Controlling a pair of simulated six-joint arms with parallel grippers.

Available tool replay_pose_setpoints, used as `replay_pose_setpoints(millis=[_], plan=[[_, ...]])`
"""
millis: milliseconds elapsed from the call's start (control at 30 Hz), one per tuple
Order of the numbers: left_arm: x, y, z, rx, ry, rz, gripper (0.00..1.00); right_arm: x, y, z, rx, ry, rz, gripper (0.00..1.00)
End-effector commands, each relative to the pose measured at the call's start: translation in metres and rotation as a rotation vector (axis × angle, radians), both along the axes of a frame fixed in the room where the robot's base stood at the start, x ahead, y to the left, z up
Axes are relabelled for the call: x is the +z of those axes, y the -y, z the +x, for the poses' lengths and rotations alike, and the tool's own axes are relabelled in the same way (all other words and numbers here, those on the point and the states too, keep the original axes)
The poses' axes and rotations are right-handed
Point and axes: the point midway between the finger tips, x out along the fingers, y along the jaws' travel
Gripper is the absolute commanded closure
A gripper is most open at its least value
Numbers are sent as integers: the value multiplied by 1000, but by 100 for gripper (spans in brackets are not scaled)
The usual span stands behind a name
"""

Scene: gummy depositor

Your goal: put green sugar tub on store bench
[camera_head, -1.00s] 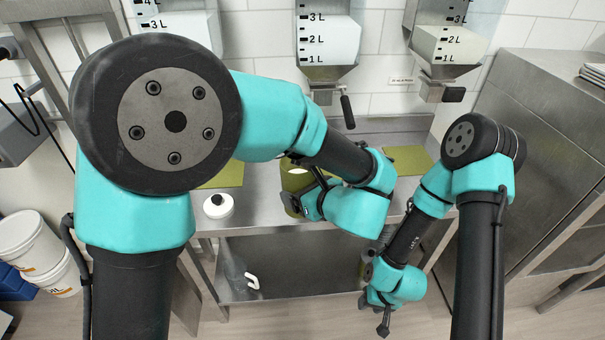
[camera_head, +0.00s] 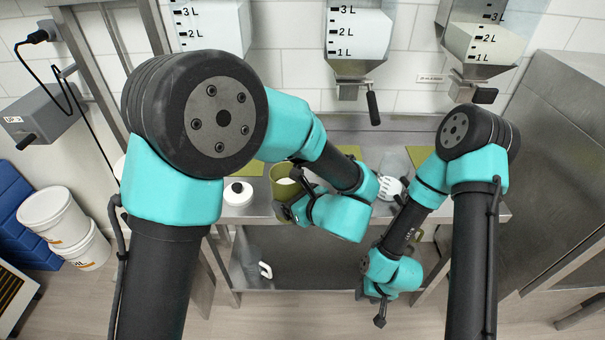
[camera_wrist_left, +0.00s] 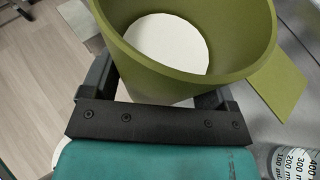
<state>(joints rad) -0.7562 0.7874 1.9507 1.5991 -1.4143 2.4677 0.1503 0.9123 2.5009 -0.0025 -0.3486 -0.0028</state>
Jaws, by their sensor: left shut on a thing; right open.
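The green sugar tub (camera_head: 283,186) is an olive-green, open-topped round tub with white contents. In the head view it is at the bench's front edge, partly hidden behind my left gripper (camera_head: 290,212). In the left wrist view the tub (camera_wrist_left: 120,62) fills the top, between the two fingers of my left gripper (camera_wrist_left: 155,95), which is shut on it. I cannot tell whether it touches the bench. My right gripper (camera_head: 377,306) hangs low in front of the bench, open and empty. Which surface is the store bench is not clear; a steel bench (camera_head: 256,206) is under the dispensers.
A white round lid-like thing with a black knob (camera_head: 238,193) is left of the tub. A clear graduated jug (camera_head: 390,187) is to the right, also in the left wrist view (camera_wrist_left: 295,162). Green mats (camera_head: 348,152) lie on the bench. White buckets (camera_head: 53,218) stand at left.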

Motion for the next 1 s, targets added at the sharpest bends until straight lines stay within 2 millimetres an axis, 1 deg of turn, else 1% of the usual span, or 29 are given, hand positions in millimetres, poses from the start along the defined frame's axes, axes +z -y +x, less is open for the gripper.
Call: replay_pose_setpoints(millis=[33,300,400,533,667,1000], plan=[[-1,0,11,4,1,-3,75,0,0,0,0,0,0,57],[-6,1,67,3,2,-2,75,0,0,0,0,0,0,57],[-8,2,87,2,1,-2,75,0,0,0,0,0,0,57],[-10,3,109,2,2,-2,75,0,0,0,0,0,0,57],[-11,3,119,0,1,-1,75,0,0,0,0,0,0,57],[-11,3,121,0,1,-1,75,0,0,0,0,0,0,57]])
